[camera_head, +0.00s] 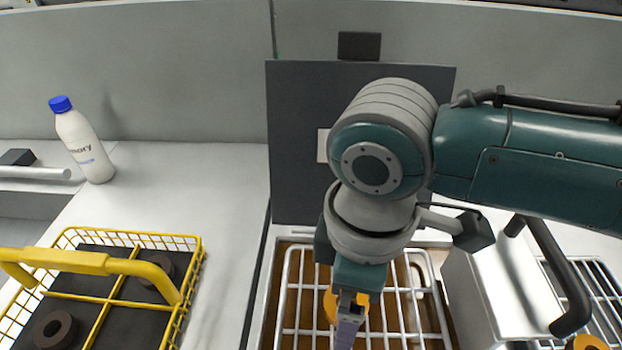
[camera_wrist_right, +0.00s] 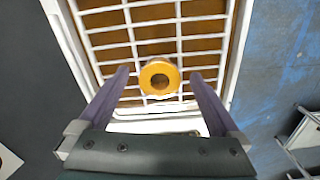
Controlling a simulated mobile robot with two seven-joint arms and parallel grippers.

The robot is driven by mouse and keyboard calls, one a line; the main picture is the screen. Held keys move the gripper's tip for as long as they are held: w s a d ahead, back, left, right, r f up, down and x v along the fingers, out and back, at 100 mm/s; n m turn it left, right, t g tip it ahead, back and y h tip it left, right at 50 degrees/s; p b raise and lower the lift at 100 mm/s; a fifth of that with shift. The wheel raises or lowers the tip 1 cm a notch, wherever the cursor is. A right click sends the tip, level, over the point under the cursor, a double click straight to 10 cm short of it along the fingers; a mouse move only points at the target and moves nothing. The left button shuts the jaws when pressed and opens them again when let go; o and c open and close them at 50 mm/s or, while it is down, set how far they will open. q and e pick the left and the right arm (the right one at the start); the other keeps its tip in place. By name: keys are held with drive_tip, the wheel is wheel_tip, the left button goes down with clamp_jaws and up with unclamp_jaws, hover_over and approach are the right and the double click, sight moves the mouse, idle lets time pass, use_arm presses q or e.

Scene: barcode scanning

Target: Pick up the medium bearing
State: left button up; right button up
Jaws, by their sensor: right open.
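An orange ring-shaped bearing (camera_wrist_right: 147,77) lies on the white wire grid of a brown-bottomed tray. In the head view the orange bearing (camera_head: 329,306) is partly hidden behind my right gripper (camera_head: 347,332). In the right wrist view the open purple fingers of my right gripper (camera_wrist_right: 159,75) stand on either side of the bearing, with gaps to it on both sides. The gripper is empty and points down toward the tray. My left gripper is not in view.
A yellow wire basket (camera_head: 187,243) with dark rings stands at the left. A white bottle with a blue cap (camera_head: 82,142) stands behind it. A dark panel (camera_head: 297,150) rises behind the tray (camera_head: 262,318). A metal box (camera_head: 500,290) and another orange piece (camera_head: 588,343) are at the right.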

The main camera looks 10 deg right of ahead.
drive_tip(key=shift+c, duration=0.4)
clamp_jaws()
